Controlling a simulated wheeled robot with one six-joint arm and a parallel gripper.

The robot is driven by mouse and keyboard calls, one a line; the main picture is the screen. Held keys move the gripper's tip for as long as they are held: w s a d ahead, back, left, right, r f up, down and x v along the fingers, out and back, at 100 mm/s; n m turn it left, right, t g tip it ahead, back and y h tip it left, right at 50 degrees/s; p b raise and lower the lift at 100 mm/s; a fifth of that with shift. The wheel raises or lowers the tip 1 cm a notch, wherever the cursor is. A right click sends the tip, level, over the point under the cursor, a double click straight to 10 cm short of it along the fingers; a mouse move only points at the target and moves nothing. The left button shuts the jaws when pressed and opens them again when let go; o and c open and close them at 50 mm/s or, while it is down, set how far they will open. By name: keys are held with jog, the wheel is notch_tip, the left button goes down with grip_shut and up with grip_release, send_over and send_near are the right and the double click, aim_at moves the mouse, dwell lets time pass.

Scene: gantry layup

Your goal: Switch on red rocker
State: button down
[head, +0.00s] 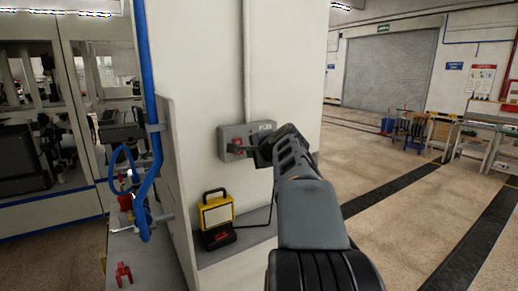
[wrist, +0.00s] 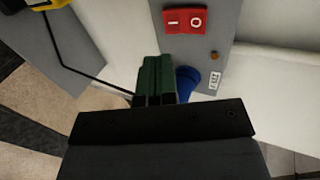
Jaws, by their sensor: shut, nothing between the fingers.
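The red rocker (wrist: 185,20) sits on a grey switch box (wrist: 226,22), with white I and O marks on its face. I cannot tell which side is pressed. In the head view the grey box (head: 229,131) is on the white wall panel, and the red rocker (head: 238,142) is partly hidden by my gripper (head: 243,150). In the wrist view my gripper's green fingers (wrist: 157,62) are together and empty. Their tips are beside the rocker in the picture, with a small gap; contact is not visible.
A blue round part (wrist: 187,80), a small orange light (wrist: 214,56) and a white label (wrist: 214,80) are close to the fingers. A yellow work lamp (head: 216,215) with a black cable stands on the ledge below. A blue pipe (head: 152,100) runs at left.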

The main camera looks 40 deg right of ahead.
jog(key=a+r+p+x, duration=0.1)
jog(key=p+x, duration=0.1)
jog(key=x, duration=0.5)
jog(key=shift+w+d, duration=0.35)
jog(key=shift+d, duration=0.15)
jog(key=shift+w+t+b, duration=0.25)
jog(key=shift+t+b, duration=0.15)
jog(key=shift+b, duration=0.8)
